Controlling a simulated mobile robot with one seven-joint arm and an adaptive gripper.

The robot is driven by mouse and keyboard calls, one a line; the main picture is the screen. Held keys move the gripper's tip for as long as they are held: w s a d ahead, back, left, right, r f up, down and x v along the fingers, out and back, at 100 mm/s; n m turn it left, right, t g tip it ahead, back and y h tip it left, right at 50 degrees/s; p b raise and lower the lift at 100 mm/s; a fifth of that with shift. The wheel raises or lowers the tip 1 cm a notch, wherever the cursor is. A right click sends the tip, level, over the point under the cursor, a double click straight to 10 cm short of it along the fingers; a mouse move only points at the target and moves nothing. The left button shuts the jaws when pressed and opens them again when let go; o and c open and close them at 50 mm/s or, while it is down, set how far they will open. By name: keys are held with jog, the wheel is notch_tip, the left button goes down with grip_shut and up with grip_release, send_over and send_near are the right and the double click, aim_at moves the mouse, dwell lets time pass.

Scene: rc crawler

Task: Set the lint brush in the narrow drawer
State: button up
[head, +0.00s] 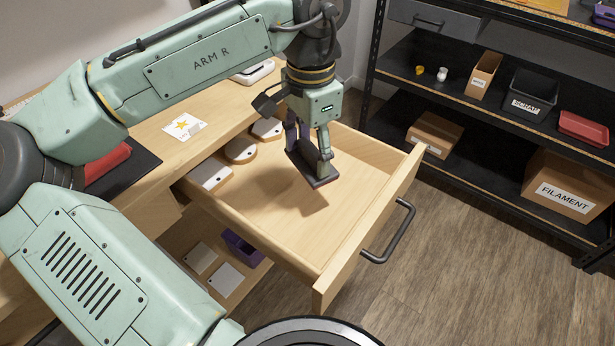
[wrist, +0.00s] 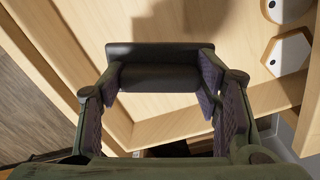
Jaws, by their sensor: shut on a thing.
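The dark lint brush (head: 313,174) is held in my gripper (head: 308,148), above the floor of the open wooden drawer (head: 368,215). In the wrist view, the brush (wrist: 155,76) lies crosswise between the two purple-padded fingers, which are shut on it at its sides. The drawer (wrist: 65,75) shows below it in that view, with bare floor under the brush. A shadow falls on the drawer floor. I cannot tell the exact gap between brush and floor.
Several white-topped pieces, including one near the back (head: 240,150), line the drawer's desk side. The drawer has a dark handle (head: 388,232). A purple bin (head: 242,248) sits on a shelf below. A black shelf rack stands at right with a filament box (head: 568,188).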

aim_at(309, 149)
notch_tip(309, 149, down, 8)
jog(key=shift+a+r, duration=0.1)
dwell(0.4)
jog(key=o, duration=1)
jog(key=shift+f, duration=0.2)
jog(key=shift+o, duration=0.2)
notch_tip(309, 149, up, 12)
jog(key=shift+r, duration=0.2)
